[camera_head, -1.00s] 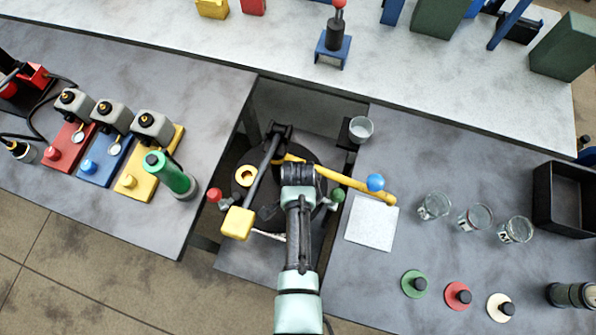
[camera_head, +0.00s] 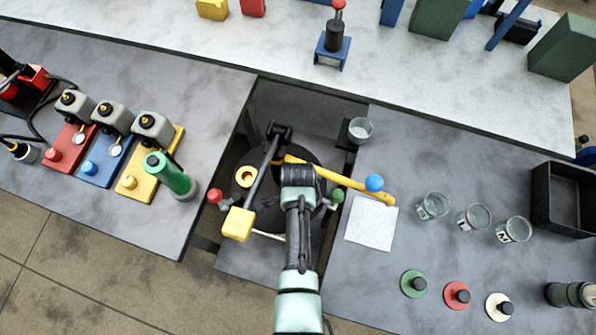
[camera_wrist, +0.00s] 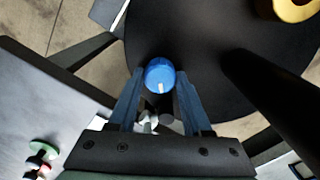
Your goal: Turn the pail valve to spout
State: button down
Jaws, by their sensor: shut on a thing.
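The black pail (camera_head: 268,158) stands in the gap between the two grey tables. A yellow pipe (camera_head: 345,182) reaches right from it, with a blue ball (camera_head: 374,183) near its end. A red ball (camera_head: 214,196) and a green ball (camera_head: 337,195) sit at its left and right sides. In the wrist view my gripper (camera_wrist: 160,85) is shut on a blue knob (camera_wrist: 160,72) with a white mark, over the black pail top (camera_wrist: 200,50). I take this knob to be the pail valve. In the head view my arm hides the fingers and knob.
A yellow-ended black lever (camera_head: 238,224) crosses the pail's left side. A white pad (camera_head: 371,224) and glass beakers (camera_head: 433,206) lie on the right table.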

jog(key=shift+c, duration=1.7)
grip_release()
